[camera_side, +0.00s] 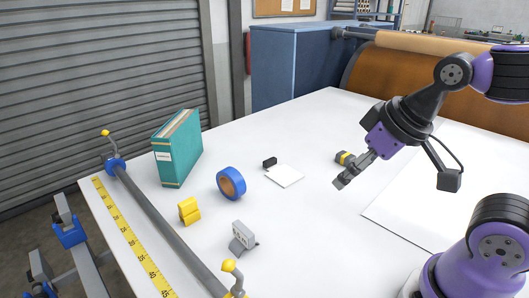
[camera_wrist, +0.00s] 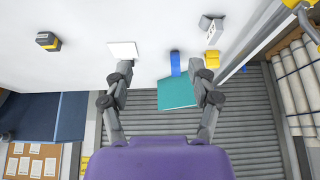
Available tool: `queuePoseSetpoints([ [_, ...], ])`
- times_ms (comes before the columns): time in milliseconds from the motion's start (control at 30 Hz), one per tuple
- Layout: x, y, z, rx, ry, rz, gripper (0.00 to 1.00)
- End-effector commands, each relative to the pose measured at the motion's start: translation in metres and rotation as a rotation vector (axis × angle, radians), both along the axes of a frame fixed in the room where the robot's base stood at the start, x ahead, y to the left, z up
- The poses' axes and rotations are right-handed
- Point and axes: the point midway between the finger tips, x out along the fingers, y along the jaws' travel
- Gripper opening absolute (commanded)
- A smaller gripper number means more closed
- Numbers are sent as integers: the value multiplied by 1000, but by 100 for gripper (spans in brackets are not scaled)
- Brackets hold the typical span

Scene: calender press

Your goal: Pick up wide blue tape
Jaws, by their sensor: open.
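The wide blue tape (camera_side: 231,183) is a blue roll with a brown core, standing on its edge on the white table. In the wrist view the blue tape (camera_wrist: 175,63) shows as a narrow blue band, framed between my fingertips but farther away. My gripper (camera_side: 345,179) is open and empty above the table, well to the right of the tape in the side view. In the wrist view both fingers of my gripper (camera_wrist: 161,70) are spread apart with nothing between their pads.
A teal binder (camera_side: 174,155) stands behind the tape. A yellow block (camera_side: 188,210) and grey block (camera_side: 243,238) stand in front. A white pad (camera_side: 284,176) and small black object (camera_side: 270,162) lie to its right. A yellow-black object (camera_side: 344,158) is near my gripper.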

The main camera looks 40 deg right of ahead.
Motion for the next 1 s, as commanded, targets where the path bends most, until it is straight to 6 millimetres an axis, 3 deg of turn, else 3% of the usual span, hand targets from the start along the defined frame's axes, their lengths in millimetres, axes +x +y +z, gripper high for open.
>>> queuePoseSetpoints([
  [200,2,0,1,0,1,1,68],
  [333,22,2,10,0,14,8,68],
  [567,114,13,20,0,52,36,68],
  [700,175,22,3,-1,75,54,68],
  [800,209,29,-15,-3,86,65,68],
  [1000,246,38,-44,-3,98,76,68],
])
